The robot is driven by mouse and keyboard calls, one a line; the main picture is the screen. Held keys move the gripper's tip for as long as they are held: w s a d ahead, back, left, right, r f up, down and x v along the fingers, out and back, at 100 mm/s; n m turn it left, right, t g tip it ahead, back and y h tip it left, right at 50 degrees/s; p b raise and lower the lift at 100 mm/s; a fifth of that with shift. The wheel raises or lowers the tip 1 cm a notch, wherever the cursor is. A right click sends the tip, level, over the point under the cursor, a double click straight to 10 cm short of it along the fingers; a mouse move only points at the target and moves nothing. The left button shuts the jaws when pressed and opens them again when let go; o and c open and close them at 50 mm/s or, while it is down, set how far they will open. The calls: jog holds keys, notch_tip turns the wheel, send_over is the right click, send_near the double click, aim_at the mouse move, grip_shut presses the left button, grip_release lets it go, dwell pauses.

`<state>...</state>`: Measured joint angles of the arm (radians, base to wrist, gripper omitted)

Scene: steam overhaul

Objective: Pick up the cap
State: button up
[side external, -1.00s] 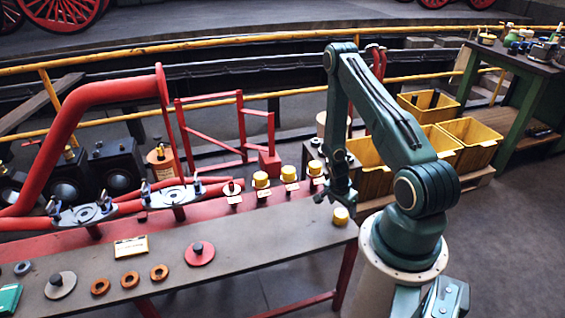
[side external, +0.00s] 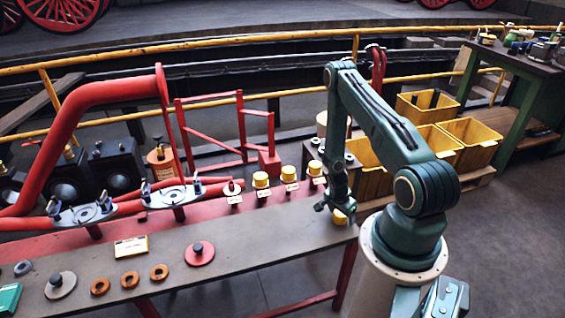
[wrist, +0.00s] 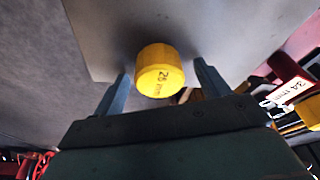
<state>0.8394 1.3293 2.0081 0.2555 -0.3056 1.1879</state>
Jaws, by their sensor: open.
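A yellow cap (side external: 340,217) sits on the bench top near its right end. In the wrist view the cap (wrist: 159,72) shows a "26 mm" marking. My gripper (side external: 331,205) is low over the bench end, right at the cap and partly hiding it in the side view. In the wrist view my gripper (wrist: 162,75) is open, with one finger on each side of the cap and a gap between each finger and the cap.
Several more yellow caps (side external: 261,180) stand in a row with labels along the red rear strip of the bench. A red disc (side external: 199,252), rings (side external: 130,279) and a small card (side external: 131,247) lie to the left. Yellow bins (side external: 470,142) stand behind my arm.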

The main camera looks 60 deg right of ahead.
jog(key=c, duration=1)
jog(key=shift+r, duration=0.15)
jog(key=shift+c, duration=0.2)
notch_tip(320, 180, up, 20)
dwell(0.5)
dwell(0.5)
